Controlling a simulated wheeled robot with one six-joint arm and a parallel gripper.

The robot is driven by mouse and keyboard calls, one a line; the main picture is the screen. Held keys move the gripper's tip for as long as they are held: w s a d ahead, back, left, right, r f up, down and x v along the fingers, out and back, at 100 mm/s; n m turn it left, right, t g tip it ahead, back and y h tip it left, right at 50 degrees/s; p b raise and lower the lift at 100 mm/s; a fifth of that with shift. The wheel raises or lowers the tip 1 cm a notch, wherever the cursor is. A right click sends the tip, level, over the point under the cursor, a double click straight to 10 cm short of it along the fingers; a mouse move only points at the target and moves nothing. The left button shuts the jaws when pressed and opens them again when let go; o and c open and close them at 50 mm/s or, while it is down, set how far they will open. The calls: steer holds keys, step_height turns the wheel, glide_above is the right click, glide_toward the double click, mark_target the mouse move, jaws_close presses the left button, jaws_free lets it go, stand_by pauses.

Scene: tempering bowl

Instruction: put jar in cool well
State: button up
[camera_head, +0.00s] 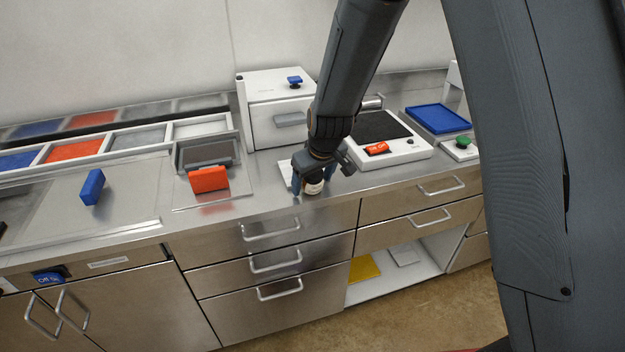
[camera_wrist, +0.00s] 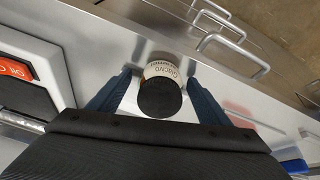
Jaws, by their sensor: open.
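The jar (camera_wrist: 161,80) has a black lid and a pale printed label. It stands on the steel counter near its front edge. My gripper (camera_wrist: 158,95) is open, with one blue finger on each side of the jar; I cannot tell if either touches it. In the head view the jar (camera_head: 313,187) shows just below my gripper (camera_head: 312,178), partly hidden by it. No place in view is clearly marked as the cool well.
A white box (camera_head: 268,125) with a blue knob stands behind my gripper. A white device with a black top (camera_head: 380,128) and red switch is to the right, then a blue tray (camera_head: 437,118). A blue block (camera_head: 92,187) stands at the left. Coloured bins (camera_head: 75,149) line the back left.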

steer(key=c, duration=1.2)
steer(key=shift+c, duration=1.3)
steer(key=shift+r, duration=0.1)
